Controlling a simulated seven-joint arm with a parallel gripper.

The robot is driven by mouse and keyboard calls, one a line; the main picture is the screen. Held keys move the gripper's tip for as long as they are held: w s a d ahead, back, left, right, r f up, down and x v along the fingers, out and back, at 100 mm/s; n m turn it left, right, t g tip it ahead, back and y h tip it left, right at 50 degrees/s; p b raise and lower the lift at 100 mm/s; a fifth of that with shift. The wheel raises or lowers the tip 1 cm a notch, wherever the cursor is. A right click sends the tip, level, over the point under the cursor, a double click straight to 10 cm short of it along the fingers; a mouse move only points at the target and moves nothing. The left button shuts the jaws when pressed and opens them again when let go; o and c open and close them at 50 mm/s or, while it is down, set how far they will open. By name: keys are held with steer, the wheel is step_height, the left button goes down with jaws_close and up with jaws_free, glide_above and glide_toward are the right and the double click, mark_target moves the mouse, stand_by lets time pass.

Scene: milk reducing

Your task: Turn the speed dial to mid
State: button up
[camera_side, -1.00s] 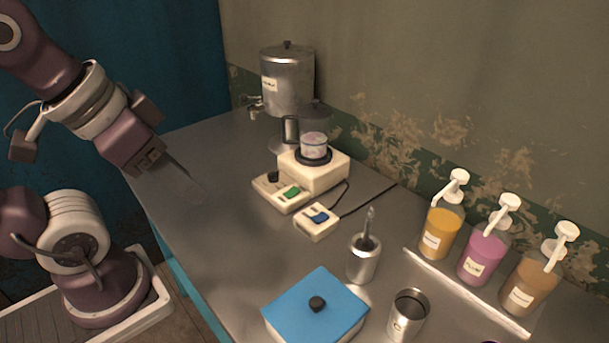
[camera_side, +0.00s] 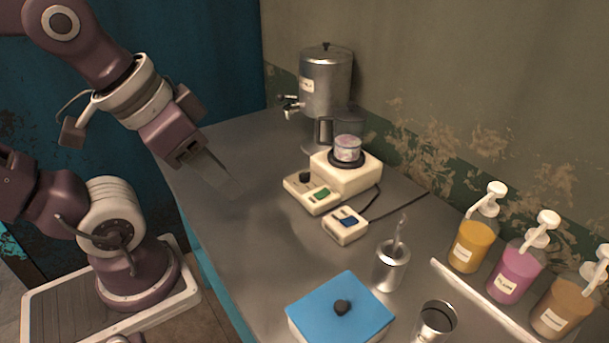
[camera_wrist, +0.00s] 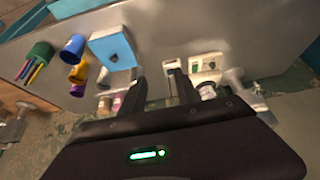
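The speed dial appears to be the small black knob (camera_side: 304,178) on the left end of the cream control panel (camera_side: 326,204) of the blender-like machine (camera_side: 345,172). A green switch (camera_side: 321,193) sits to its right on the panel. I cannot read the dial's setting. My gripper (camera_side: 232,183) is above the table, left of the panel and apart from it. In the wrist view, its two dark fingers (camera_wrist: 158,80) are spread with nothing held between them. The panel (camera_wrist: 208,62) shows beyond the right finger.
A cream box with a blue switch (camera_side: 346,224) and cable lies right of the panel. A metal urn (camera_side: 326,82) stands behind. A blue-lidded box (camera_side: 340,306), metal cups (camera_side: 391,268) and pump bottles (camera_side: 475,238) are toward the front right. The table's left side is clear.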

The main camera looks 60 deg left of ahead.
steer(key=shift+o, duration=1)
steer(key=w+a+n+g, duration=0.1)
steer(key=w+a+n, duration=0.1)
steer(key=w+n, duration=0.3)
steer(key=w, duration=0.4)
steer(key=shift+w+a+r+g, duration=0.3)
steer(key=shift+w+a+r, duration=0.05)
steer(key=shift+a+r, duration=0.05)
steer(key=n+g+y, duration=0.4)
steer(key=n, duration=0.9)
glide_above(305, 173)
steer(key=d, duration=0.4)
step_height(305, 173, down, 17)
steer(key=shift+y, duration=0.3)
steer(key=x, duration=0.6)
steer(key=shift+a+f, duration=0.3)
steer(key=shift+f, duration=0.05)
steer(key=shift+a+f, duration=0.15)
steer(key=shift+f, duration=0.25)
jaws_close()
